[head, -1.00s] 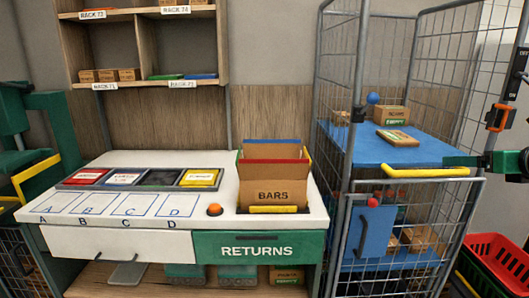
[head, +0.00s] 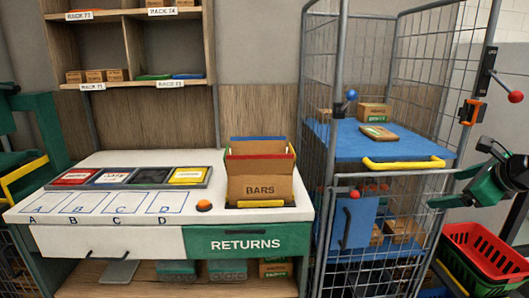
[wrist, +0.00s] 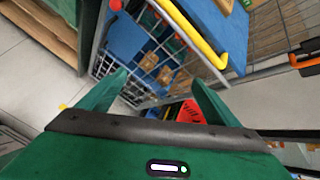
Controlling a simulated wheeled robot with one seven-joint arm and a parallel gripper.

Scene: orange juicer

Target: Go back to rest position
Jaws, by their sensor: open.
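My gripper (head: 462,187) is at the right in the head view, in front of the wire cage trolley (head: 340,110). In the wrist view my gripper (wrist: 160,92) has its two green fingers apart, with nothing between them. The trolley's blue shelf (head: 345,145) with its yellow handle (head: 404,163) lies left of my gripper, and the gripper is clear of it. The yellow handle also shows in the wrist view (wrist: 197,38).
A red basket (head: 485,255) stands below my gripper at the right. The returns bench (head: 130,235) with an open BARS box (head: 260,188) is at the left. A small carton (head: 379,132) lies on the blue shelf. Wall shelves (head: 130,85) hang behind.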

